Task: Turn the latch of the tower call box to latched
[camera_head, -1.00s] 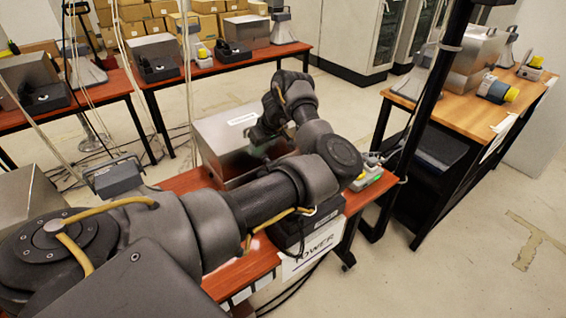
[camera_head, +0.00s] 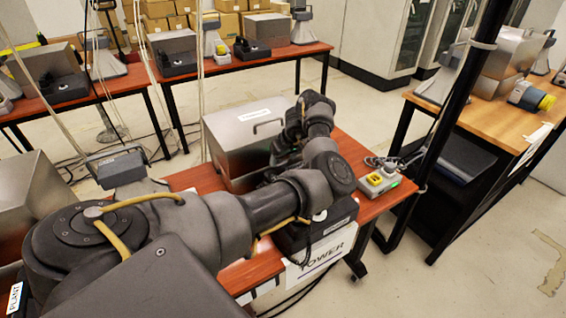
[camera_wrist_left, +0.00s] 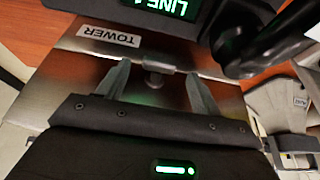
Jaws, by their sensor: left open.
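The tower call box (camera_head: 225,150) is a metal box with a top handle and a white label, standing on the red-brown table. In the left wrist view its metal face (camera_wrist_left: 75,75) carries a TOWER label. A small metal latch (camera_wrist_left: 153,74), a crossbar with a short stub, shows on that face; I cannot tell whether it counts as latched. My left gripper (camera_wrist_left: 157,82) is open, its fingertips on either side of the latch with no clear contact. In the head view the left gripper (camera_head: 284,154) is in front of the box, partly hidden by my arm. My right gripper is not in view.
A black desk unit (camera_head: 300,237) stands on the table below my forearm. A grey box with yellow buttons (camera_head: 378,181) sits at the table's right end. A dark display unit (camera_wrist_left: 165,9) reading LINE 1 is close to my left gripper. A black post (camera_head: 455,100) rises on the right.

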